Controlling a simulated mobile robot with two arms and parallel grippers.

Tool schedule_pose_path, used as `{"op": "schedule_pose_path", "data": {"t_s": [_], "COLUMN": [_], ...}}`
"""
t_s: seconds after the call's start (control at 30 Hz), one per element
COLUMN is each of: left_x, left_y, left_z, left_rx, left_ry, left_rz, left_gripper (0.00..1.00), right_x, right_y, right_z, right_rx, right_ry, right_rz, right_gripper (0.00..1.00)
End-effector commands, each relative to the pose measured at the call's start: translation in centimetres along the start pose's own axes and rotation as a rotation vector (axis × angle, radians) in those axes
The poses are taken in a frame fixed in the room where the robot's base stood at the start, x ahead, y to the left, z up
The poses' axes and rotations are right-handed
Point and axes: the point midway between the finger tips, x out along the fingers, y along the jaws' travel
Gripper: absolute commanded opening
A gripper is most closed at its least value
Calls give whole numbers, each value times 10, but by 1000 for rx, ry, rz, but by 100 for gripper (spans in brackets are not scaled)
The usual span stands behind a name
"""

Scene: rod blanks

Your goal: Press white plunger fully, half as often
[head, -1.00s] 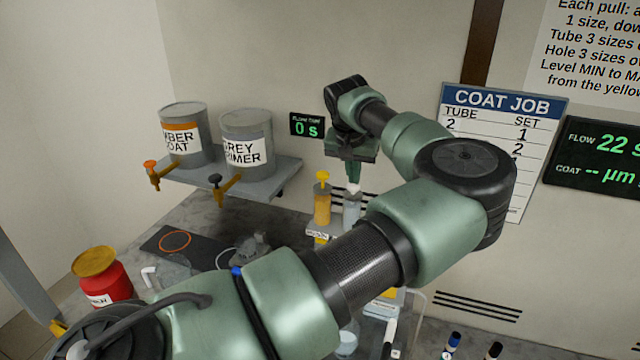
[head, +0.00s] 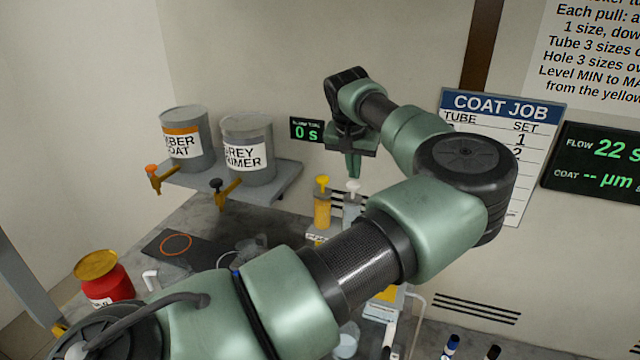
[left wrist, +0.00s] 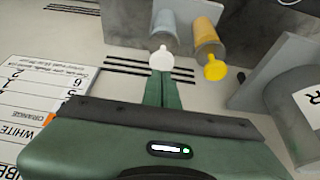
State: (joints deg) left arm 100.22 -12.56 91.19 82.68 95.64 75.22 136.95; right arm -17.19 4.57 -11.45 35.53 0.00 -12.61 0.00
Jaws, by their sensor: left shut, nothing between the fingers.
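The white plunger (head: 352,187) tops a pale, bluish pump bottle (head: 351,209); it also shows in the left wrist view (left wrist: 162,59). Its stem shows between head and bottle. My left gripper (head: 353,175) points down just above the plunger, fingers shut and empty. In the left wrist view the closed fingers (left wrist: 161,85) end close to the plunger head; I cannot tell whether they touch it. My right gripper is not in view.
A yellow-topped pump bottle (head: 322,208) stands close at the left of the pale one. Two paint cans (head: 247,150) with taps sit on a grey shelf (head: 275,187). A red jar (head: 103,280) is at lower left. My left arm hides much of the bench.

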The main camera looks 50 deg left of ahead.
Motion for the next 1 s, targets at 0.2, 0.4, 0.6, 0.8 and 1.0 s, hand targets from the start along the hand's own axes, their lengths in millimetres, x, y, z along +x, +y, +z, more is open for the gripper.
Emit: {"op": "schedule_pose_path", "data": {"t_s": [0.2,0.4,0.6,0.8,1.0], "left_x": [-7,-25,-44,-56,-55], "left_y": [0,0,0,0,0], "left_z": [-3,-11,-19,-24,-23], "left_rx": [0,0,1,1,0], "left_ry": [1,1,2,0,0], "left_rz": [0,1,0,0,0], "left_gripper": [0,0,0,0,0], "right_x": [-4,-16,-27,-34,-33], "right_y": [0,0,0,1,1], "right_z": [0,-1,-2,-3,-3], "right_rx": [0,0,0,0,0], "right_ry": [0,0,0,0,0], "right_rz": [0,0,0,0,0], "right_gripper": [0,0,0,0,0]}}
